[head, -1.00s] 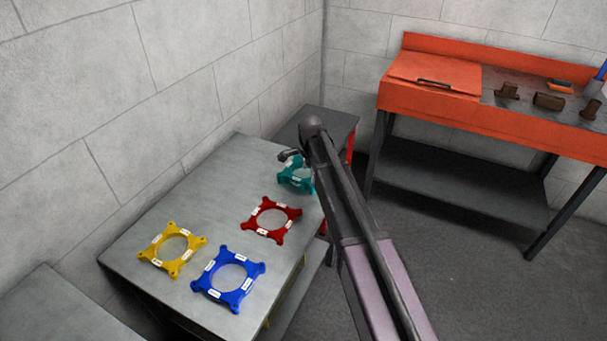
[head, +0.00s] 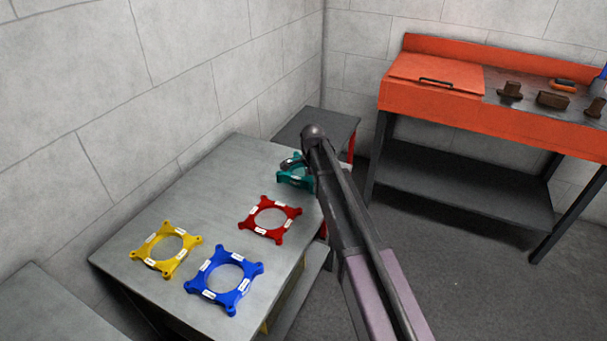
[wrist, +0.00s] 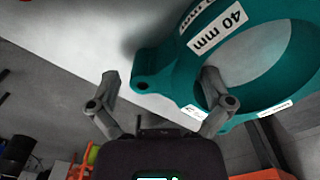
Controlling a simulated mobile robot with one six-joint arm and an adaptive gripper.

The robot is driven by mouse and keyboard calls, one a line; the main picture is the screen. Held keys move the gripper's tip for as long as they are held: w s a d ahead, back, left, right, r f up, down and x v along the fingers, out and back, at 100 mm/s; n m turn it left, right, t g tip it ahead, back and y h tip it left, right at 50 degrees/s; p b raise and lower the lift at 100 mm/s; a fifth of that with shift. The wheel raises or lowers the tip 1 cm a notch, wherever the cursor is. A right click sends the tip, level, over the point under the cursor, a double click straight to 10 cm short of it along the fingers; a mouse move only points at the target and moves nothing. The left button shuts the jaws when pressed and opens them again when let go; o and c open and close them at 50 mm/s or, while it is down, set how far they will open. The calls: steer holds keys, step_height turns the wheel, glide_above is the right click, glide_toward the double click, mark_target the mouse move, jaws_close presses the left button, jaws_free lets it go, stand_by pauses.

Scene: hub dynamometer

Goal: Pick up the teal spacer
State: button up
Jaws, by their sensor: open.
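The teal spacer (head: 293,180) lies at the far right corner of the grey table, partly hidden behind my arm. In the wrist view the teal spacer (wrist: 170,88) fills the upper right, with a white "40 mm" label on its ring. My gripper (wrist: 160,82) is open. Its left finger is outside the spacer's corner lug, and its right finger overlaps the ring at its opening. I cannot tell whether either finger touches it. In the head view my gripper is mostly hidden at the spacer's far side.
On the grey table (head: 200,190) lie a red spacer (head: 257,228), a blue spacer (head: 213,294) and a yellow spacer (head: 151,267). A small dark table (head: 340,125) stands behind. An orange workbench (head: 430,105) holding tools stands at the right.

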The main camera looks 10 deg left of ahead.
stand_by(0.4)
steer(key=c, duration=1.2)
steer(key=shift+r, duration=0.15)
steer(key=shift+c, duration=0.2)
step_height(320, 180, up, 3)
steer(key=p, duration=0.3)
steer(key=shift+r+p, duration=0.2)
steer(key=shift+p, duration=0.2)
steer(key=s, duration=0.5)
steer(key=s+d+r, duration=0.1)
steer(key=s, duration=0.4)
steer(key=s+d+p, duration=0.1)
steer(key=s, duration=0.5)
steer(key=shift+r, duration=0.15)
steer(key=shift+w+r, duration=0.1)
steer(key=shift+r+p, duration=2.45)
steer(key=shift+p, duration=0.2)
